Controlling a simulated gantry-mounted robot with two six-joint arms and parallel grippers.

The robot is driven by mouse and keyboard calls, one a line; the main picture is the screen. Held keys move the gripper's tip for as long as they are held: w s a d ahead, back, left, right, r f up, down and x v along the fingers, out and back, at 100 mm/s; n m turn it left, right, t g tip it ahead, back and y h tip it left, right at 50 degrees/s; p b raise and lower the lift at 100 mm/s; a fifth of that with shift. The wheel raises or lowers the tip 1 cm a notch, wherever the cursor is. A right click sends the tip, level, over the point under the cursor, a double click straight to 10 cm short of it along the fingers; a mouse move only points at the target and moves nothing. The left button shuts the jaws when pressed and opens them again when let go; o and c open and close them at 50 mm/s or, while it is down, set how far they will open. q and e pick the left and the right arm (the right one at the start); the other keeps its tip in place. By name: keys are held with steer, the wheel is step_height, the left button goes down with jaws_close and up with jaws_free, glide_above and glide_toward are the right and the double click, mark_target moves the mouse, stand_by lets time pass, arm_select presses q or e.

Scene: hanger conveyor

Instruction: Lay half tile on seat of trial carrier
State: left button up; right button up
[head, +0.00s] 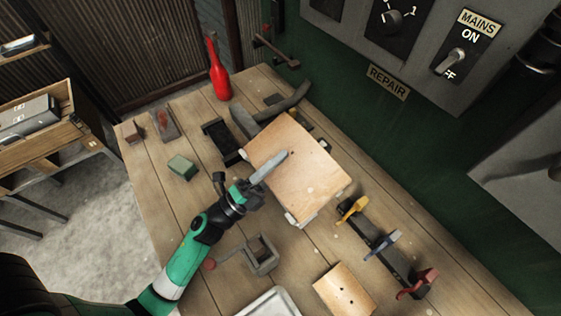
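A large wooden board (312,178) lies tilted in the picture at the middle of the bench, on pale supports that show at its edges. A grey curved hook part (290,103) shows behind it; these may be the trial carrier, but I cannot tell for sure. A smaller wooden piece with two dark holes (343,291), possibly the half tile, lies at the lower right near the front edge of the view. My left gripper (284,157) has its grey fingers over the large board's left part. Whether they touch it, or are apart, is unclear. My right gripper is not in view.
A black rail (383,245) with yellow, blue and red levers stands right of the board. A grey metal frame (263,258), a pale tray (268,303), a green block (182,167) and a red bottle (217,72) are on the bench (160,205).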

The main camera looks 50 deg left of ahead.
arm_select(q)
steer(key=shift+f, duration=0.15)
steer(key=shift+s+a+f, duration=0.1)
steer(key=shift+s+f, duration=0.15)
steer(key=shift+s, duration=0.2)
steer(key=v, duration=1)
steer(key=shift+s+b, duration=0.3)
steer(key=shift+b, duration=0.15)
